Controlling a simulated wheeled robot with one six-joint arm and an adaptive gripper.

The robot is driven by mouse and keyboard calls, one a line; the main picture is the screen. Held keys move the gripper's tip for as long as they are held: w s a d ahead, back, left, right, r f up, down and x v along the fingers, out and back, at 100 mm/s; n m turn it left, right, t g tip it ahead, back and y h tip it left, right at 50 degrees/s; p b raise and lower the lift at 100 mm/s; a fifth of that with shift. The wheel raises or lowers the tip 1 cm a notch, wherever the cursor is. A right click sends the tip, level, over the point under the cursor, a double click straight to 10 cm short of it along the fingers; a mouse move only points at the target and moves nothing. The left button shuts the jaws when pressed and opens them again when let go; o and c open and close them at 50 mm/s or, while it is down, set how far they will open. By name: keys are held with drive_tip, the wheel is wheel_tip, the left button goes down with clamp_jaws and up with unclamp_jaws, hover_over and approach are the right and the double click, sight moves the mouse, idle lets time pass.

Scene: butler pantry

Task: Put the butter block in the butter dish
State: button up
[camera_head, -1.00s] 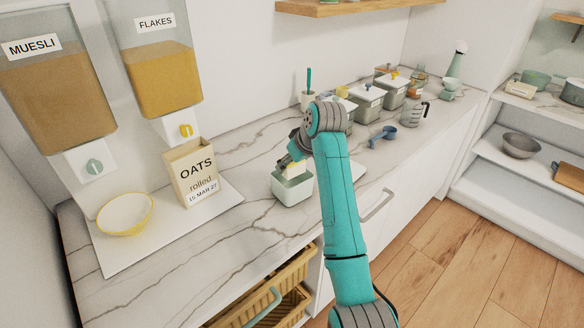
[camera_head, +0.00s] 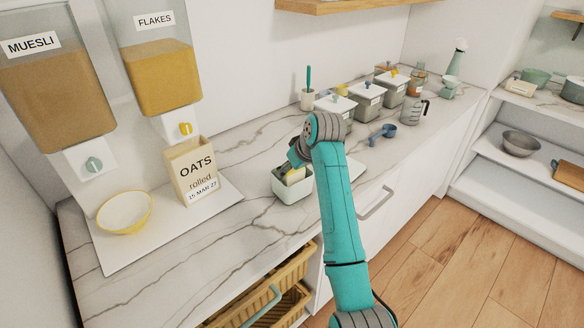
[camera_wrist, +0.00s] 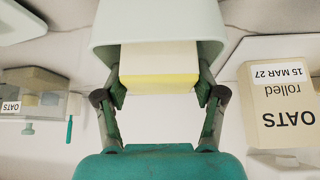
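The butter dish (camera_head: 293,190) is a pale green-white open box on the marble counter, and its wall also shows at the top of the wrist view (camera_wrist: 158,18). The butter block (camera_wrist: 158,58) is pale cream with a yellow face. It is partly inside the dish's opening, and a bit of it (camera_head: 294,175) shows above the rim in the head view. My gripper (camera_wrist: 160,88) has one finger against each side of the block and is shut on it. Whether the block touches the dish floor is hidden.
A box of oats (camera_head: 191,172) and a yellow-rimmed bowl (camera_head: 124,212) stand on a white board to the left, below the cereal dispensers. Lidded canisters (camera_head: 368,101), a blue scoop (camera_head: 383,132) and a measuring jug (camera_head: 414,113) stand farther right. Counter left of the dish is clear.

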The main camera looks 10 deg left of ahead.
drive_tip(key=shift+o, duration=1.2)
drive_tip(key=shift+r, duration=0.1)
drive_tip(key=shift+r, duration=0.25)
drive_tip(key=v, duration=1.2)
drive_tip(key=shift+r, duration=0.25)
